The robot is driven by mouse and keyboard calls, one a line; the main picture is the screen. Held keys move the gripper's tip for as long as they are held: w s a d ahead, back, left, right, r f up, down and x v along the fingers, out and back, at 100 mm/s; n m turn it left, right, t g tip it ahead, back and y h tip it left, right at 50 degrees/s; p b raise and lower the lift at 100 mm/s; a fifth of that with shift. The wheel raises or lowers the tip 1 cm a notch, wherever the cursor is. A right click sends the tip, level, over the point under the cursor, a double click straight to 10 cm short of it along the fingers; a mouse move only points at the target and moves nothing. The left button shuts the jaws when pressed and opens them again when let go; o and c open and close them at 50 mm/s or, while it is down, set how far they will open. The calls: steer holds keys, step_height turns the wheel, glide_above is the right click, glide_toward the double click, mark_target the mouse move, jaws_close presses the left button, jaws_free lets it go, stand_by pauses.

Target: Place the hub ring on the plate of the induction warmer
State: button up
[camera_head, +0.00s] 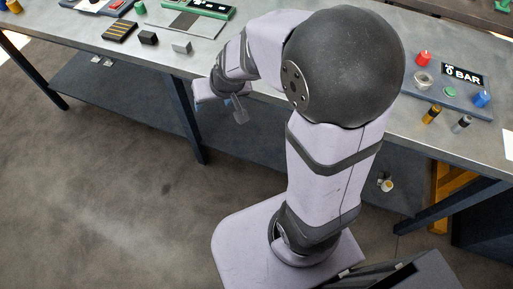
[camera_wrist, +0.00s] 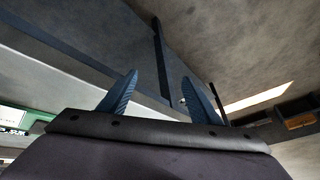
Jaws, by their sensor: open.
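My gripper (camera_head: 236,108) hangs in front of the bench's front edge, apart from everything on the bench. In the wrist view its two blue fingers (camera_wrist: 160,77) are spread wide with nothing between them. A pale metal ring (camera_head: 423,81), which may be the hub ring, sits on the blue-grey panel at the right of the bench, far from my gripper. A flat grey plate (camera_head: 208,27) lies at the back left beside a green-framed device (camera_head: 212,8); I cannot tell for sure whether this is the induction warmer. My arm hides the middle of the bench.
The right panel carries a "0 BAR" display (camera_head: 463,74), a red knob (camera_head: 424,57), a green button (camera_head: 449,92) and a blue knob (camera_head: 481,99). Small dark (camera_head: 148,38) and grey blocks (camera_head: 182,47) lie near the left front.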

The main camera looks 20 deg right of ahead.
steer(key=s+d+f+g, duration=0.2)
steer(key=s, duration=0.7)
steer(key=s+d+f+n+g+h, duration=0.1)
steer(key=s+d+g, duration=0.1)
steer(key=s, duration=0.7)
steer(key=shift+d+f+g+h, duration=0.3)
steer(key=shift+d+f+g, duration=0.1)
steer(key=shift+g, duration=0.4)
steer(key=shift+s, duration=0.1)
step_height(320, 180, up, 8)
steer(key=p, duration=0.7)
steer(key=shift+p, duration=0.35)
steer(key=shift+f, duration=0.15)
steer(key=shift+c, duration=0.6)
